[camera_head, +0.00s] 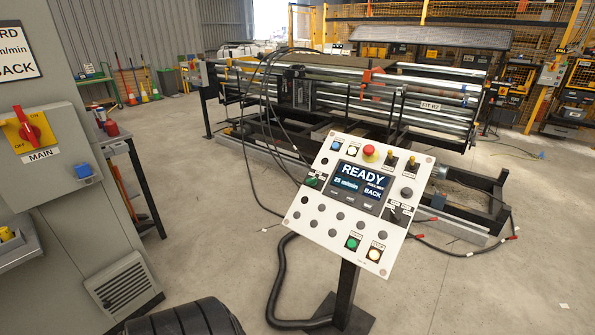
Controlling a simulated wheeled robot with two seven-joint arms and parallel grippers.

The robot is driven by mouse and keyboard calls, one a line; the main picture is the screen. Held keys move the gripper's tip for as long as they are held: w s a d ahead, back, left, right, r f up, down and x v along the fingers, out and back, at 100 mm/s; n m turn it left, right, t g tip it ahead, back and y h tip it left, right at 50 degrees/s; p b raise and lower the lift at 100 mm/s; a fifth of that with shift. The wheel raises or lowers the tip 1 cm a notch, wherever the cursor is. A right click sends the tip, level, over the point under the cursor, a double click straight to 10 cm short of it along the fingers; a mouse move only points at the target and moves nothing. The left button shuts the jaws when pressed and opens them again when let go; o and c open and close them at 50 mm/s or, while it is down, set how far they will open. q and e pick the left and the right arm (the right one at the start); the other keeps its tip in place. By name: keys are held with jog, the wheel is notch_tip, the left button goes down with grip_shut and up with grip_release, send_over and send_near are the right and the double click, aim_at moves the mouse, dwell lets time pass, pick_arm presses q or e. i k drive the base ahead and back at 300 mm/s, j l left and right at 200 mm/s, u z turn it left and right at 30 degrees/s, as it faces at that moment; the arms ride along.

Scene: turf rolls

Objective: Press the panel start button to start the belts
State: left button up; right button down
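The white control panel (322,231) stands tilted on a black post (347,292) in the middle of the head view. Its screen (358,184) reads READY, 25 m/min and BACK. A green button (352,243) sits at its lower edge, beside a pale, bright button (374,254). The small labels by them are too small to read, so I cannot tell which one is start. A red mushroom button (370,153) is near the top. Several grey buttons and black switches cover the rest. Neither of my grippers shows, and nothing touches the panel.
A roller machine (430,107) stands behind the panel, with cables hanging down to it. A grey cabinet with a red and yellow main switch (30,130) is at the left, beside a dark side table (146,185). A black hose (276,290) lies by the post.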

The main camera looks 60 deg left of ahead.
aim_at(351, 244)
jog(key=u, duration=1.3)
